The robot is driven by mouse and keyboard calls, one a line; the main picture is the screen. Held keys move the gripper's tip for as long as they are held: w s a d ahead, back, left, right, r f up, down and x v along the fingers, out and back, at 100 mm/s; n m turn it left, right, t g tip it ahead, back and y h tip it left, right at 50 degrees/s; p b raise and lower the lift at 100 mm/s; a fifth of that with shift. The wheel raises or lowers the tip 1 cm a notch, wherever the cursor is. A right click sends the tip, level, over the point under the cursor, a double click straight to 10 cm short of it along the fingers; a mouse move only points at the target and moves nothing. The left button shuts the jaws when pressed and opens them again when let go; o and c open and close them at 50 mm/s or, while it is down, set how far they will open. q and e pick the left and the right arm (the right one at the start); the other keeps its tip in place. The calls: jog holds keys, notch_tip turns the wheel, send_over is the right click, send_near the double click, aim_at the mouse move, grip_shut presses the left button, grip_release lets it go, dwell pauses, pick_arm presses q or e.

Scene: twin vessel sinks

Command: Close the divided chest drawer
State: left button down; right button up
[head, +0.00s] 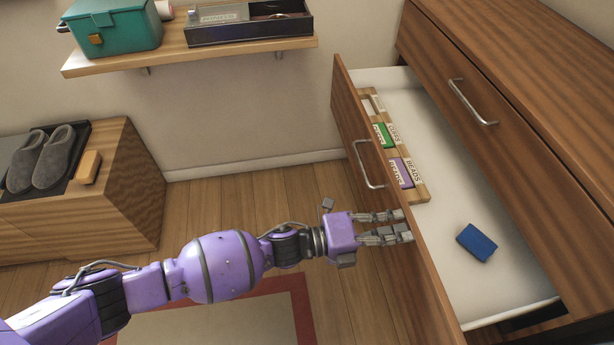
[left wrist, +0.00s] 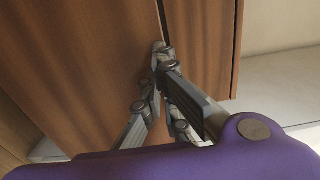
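The divided chest drawer stands pulled far out of the wooden chest (head: 550,110). Its brown front panel (head: 352,128) with a metal handle (head: 366,166) faces left. Inside, a wooden divider tray (head: 422,190) holds labelled green and purple pieces along the front. A blue box (head: 477,242) lies on the white drawer floor. My left gripper (head: 408,225) is at the outer face of the front panel, nearer than the handle. Its fingers look slightly apart with nothing between them. The left wrist view shows the fingertips (left wrist: 155,65) close to wood; contact is unclear. My right gripper is out of view.
A wall shelf (head: 190,56) with a teal box (head: 115,27) and a dark tray (head: 250,30) is at upper left. A low wooden cabinet (head: 125,195) with grey slippers (head: 40,160) is at left. Wooden floor and a rug (head: 215,320) lie below my arm.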

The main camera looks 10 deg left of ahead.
pick_arm(q)
jog(key=b+x, duration=0.5)
jog(key=x, duration=1.7)
jog(key=shift+w+r, duration=0.1)
jog(key=shift+w, duration=0.05)
jog(key=shift+w+d+b, duration=0.15)
jog(key=shift+d+b, duration=0.25)
jog(key=shift+d, duration=0.05)
jog(key=shift+r, duration=0.2)
jog(key=shift+d, duration=0.1)
